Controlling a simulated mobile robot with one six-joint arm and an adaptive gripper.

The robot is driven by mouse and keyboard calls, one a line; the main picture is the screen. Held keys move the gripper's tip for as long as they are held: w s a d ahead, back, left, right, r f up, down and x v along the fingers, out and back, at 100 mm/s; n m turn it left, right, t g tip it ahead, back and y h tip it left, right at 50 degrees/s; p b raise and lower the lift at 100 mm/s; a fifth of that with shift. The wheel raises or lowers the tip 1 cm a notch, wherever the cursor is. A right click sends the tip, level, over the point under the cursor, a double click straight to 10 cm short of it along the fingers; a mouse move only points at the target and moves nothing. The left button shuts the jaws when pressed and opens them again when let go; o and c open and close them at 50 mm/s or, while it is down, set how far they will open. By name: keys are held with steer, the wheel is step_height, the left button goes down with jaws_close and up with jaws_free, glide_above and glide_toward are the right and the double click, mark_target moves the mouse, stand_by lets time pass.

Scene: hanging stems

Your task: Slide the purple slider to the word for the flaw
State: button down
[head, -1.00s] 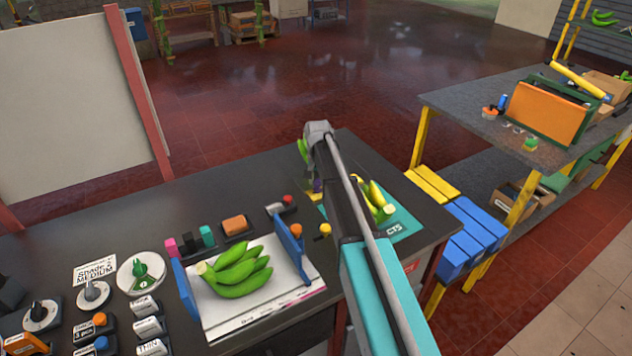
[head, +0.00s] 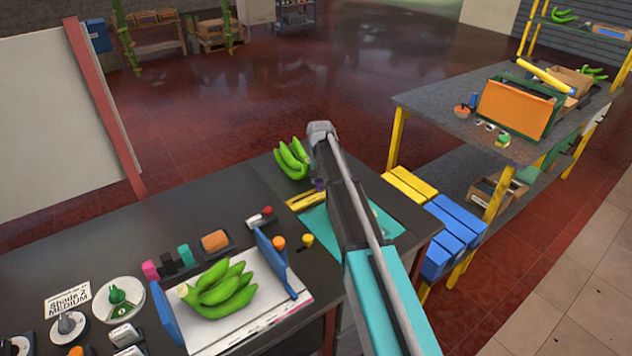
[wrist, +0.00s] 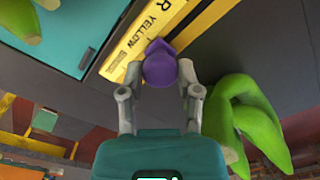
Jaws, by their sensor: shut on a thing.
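The purple slider (wrist: 162,66) has a rounded knob and sits at the yellow strip (wrist: 143,40) in the wrist view. The strip carries the printed word YELLOW (wrist: 131,40) and a larger letter R, with the rest cut off. The slider is close beside the word YELLOW. My gripper (wrist: 160,82) has its two grey fingers shut on the knob. In the head view, the purple slider (head: 319,184) shows as a small patch left of my arm, with part of the yellow strip (head: 306,199) beside it. Other words on the strip are hidden.
Green bananas (head: 291,160) stand close behind the strip and also show to the right of the fingers in the wrist view (wrist: 250,115). A teal mat (head: 322,228) lies in front, partly behind my arm. Another banana bunch (head: 218,290) lies on a white board between blue sides.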

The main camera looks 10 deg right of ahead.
steer(key=shift+s, duration=0.15)
steer(key=shift+c, duration=1.8)
jaws_free()
steer(key=shift+o, duration=0.3)
steer(key=shift+r, duration=0.1)
